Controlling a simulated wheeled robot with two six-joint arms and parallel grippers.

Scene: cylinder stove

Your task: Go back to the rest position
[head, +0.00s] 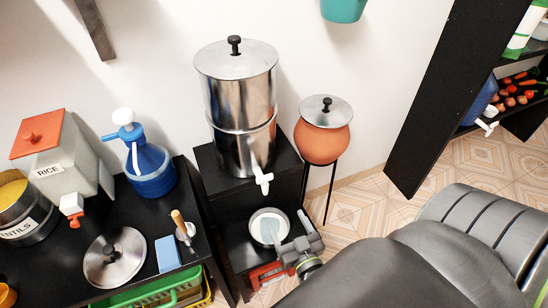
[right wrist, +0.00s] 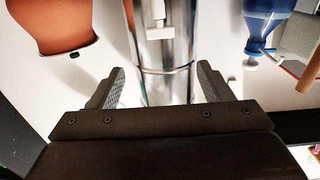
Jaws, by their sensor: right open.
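My left gripper is not in the head view.
A steel water dispenser (head: 238,90) stands on a black stand, with a clay pot (head: 322,140) on thin legs to its right. A black counter (head: 75,255) at left holds a rice box (head: 55,155), a blue jug (head: 150,170) and a metal lid (head: 115,258). Tiled floor (head: 370,215) is open at right.

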